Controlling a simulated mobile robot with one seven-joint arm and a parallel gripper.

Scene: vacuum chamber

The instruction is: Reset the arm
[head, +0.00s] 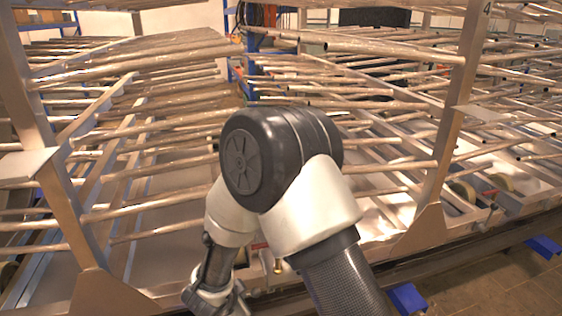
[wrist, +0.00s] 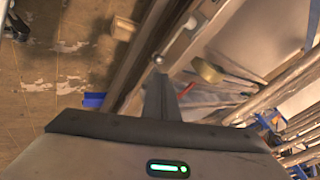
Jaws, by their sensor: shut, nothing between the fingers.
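My arm shows in the head view, bent at a large black joint in the middle of the picture, with the upper link and forearm both running down from it. The forearm ends in grey wrist parts at the bottom edge, left of centre; the fingers cannot be made out there. In the wrist view my gripper (wrist: 160,92) points away from the camera, its dark fingers together and nothing held. A green light glows on its housing. Below and beyond it are the floor and the rack's lower edge.
A metal rack of several tubular bars (head: 150,65) fills the head view, with uprights (head: 455,120) at left and right. Blue feet (head: 407,298) stick out below its front rail. Tiled floor (head: 500,285) lies open at lower right, and floor (wrist: 55,75) shows at left in the wrist view.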

